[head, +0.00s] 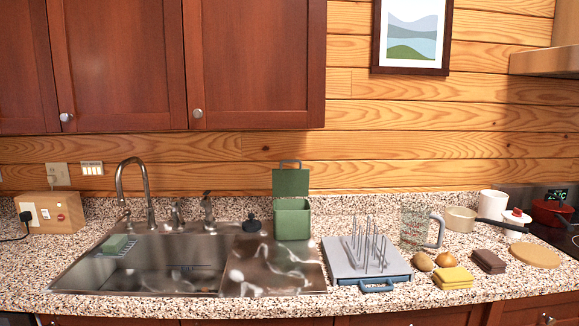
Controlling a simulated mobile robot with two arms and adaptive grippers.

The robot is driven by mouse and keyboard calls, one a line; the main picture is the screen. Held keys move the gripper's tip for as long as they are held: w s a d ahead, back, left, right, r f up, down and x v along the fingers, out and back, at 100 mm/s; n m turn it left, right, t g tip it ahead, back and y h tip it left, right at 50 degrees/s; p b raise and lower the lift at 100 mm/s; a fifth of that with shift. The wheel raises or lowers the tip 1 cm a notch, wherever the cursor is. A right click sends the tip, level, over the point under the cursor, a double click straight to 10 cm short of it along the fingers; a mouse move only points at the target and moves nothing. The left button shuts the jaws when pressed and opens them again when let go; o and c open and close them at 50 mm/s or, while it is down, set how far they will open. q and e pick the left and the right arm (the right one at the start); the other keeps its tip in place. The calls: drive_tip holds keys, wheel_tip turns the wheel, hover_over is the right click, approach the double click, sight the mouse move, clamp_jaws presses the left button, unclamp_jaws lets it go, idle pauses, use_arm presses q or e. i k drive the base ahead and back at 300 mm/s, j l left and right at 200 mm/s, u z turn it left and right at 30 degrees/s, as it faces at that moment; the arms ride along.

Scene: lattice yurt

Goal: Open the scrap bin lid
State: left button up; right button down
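The scrap bin (293,222) is a small green box standing on the counter behind the right part of the sink. Its green lid (291,183) stands upright above the back of the bin, with a grey handle at its top. The lid is raised, and the bin's top looks open. The inside of the bin cannot be made out. Neither of my grippers is in view.
A steel sink (160,270) with a faucet (148,200) lies left of the bin. A drying rack (366,258) stands to its right, then a clear jug (414,228), yellow cloths (453,278) and pans. Wooden cabinets (255,65) hang above.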

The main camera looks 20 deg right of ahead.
sight(287, 182)
drive_tip(key=i+l, duration=0.35)
drive_tip(key=i, duration=0.2)
drive_tip(key=i+l+u, duration=0.15)
drive_tip(key=i+l, duration=0.2)
drive_tip(key=i, duration=0.25)
